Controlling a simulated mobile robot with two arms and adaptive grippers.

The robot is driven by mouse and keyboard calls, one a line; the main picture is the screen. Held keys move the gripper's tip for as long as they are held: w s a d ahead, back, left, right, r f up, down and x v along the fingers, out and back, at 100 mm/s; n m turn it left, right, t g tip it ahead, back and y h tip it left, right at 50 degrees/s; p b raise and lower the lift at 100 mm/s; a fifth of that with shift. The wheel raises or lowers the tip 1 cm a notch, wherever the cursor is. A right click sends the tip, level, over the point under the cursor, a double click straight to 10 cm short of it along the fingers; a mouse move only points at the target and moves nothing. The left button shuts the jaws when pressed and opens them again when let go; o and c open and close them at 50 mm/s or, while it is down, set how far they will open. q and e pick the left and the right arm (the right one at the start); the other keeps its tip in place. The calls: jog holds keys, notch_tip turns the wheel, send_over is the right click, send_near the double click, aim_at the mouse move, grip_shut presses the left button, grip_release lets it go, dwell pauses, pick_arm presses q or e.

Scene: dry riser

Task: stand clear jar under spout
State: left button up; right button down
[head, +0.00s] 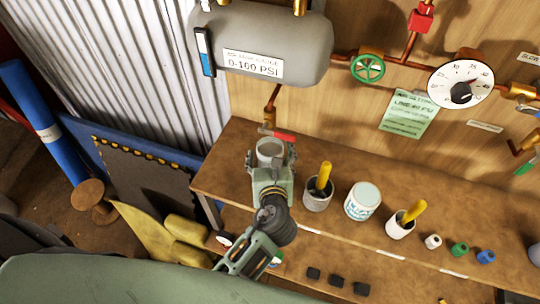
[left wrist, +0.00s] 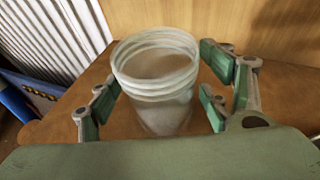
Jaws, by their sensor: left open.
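The clear jar (head: 269,151) stands upright on the brown bench at its left end, below the pipe spout (head: 270,122) with a red lever (head: 284,137). It also shows in the left wrist view (left wrist: 157,80), with a threaded open rim. My left gripper (head: 270,158) is open, its fingers on both sides of the jar. In the left wrist view gaps show between the green finger pads and the jar. The gripper body hides the jar's lower part in the head view. My right gripper is not in view.
On the bench (head: 330,223) right of the jar stand a grey cup with a yellow handle (head: 318,190), a white labelled tub (head: 362,201) and a white cup with a yellow handle (head: 402,223). A grey tank (head: 262,40) and a green valve wheel (head: 367,68) are above.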

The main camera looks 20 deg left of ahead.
pick_arm(q)
jog(key=shift+s+d+r, duration=0.1)
jog(key=shift+s+d, duration=0.05)
jog(key=shift+s, duration=0.2)
jog(key=b+v, duration=0.1)
jog(key=v, duration=1)
